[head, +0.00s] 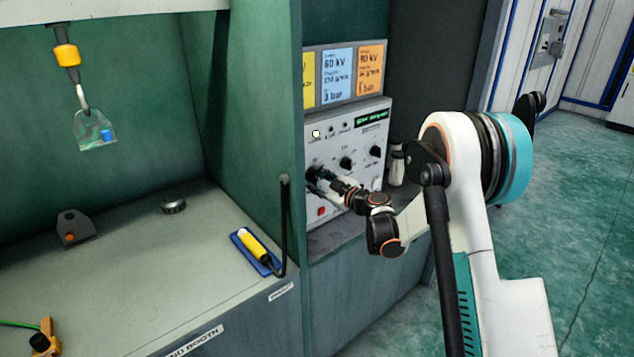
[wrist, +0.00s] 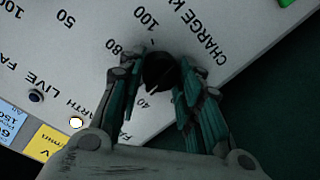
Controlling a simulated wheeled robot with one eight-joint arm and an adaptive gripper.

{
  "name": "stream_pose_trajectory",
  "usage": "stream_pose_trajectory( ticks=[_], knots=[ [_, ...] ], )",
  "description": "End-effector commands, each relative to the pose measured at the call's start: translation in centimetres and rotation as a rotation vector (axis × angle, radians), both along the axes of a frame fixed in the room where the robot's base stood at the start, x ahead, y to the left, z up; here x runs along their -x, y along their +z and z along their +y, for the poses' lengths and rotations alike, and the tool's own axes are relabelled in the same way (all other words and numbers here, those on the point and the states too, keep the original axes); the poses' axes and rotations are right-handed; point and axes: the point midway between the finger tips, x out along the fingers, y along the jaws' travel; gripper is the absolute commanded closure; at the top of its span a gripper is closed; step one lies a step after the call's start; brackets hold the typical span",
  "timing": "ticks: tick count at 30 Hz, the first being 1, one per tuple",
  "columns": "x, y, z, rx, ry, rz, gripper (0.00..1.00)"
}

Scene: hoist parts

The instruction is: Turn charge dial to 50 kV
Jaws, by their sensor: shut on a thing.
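The charge dial is a black knob (wrist: 160,70) on a light grey control panel (wrist: 250,20). In the wrist view it sits between my gripper's fingers (wrist: 163,85), which are shut on it from both sides. Printed marks 40, 80 and 100 and the words CHARGE k show around it; fingers cover part of the scale. I cannot tell clearly which mark the dial points to. In the head view my gripper (head: 318,178) reaches the left side of the control box (head: 350,125) and mostly hides the dial.
Two other black knobs (head: 346,163) and (head: 375,151) and a red switch (head: 321,211) are on the box front. Coloured cards (head: 338,75) stand above it. A green booth wall (head: 260,110) is close on the left. A bottle (head: 397,167) stands right of the box.

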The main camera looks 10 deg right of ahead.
Motion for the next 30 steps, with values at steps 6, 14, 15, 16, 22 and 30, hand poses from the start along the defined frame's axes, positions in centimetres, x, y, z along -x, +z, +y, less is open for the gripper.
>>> stream_pose_trajectory(
  ticks=[6,14,15,16,22,30],
  knots=[
    [0.0,0.0,0.0,0.0,0.0,0.0,0.91],
    [0.0,0.0,0.0,-0.001,0.0,0.001,0.46],
    [0.0,0.0,0.0,-0.001,0.0,0.001,0.46],
    [0.0,0.0,0.0,-0.001,0.0,0.001,0.46],
    [0.1,0.0,-0.1,-0.001,0.0,0.001,0.46],
    [3.0,0.4,-2.0,-0.002,-0.002,0.001,0.46]
  ],
)
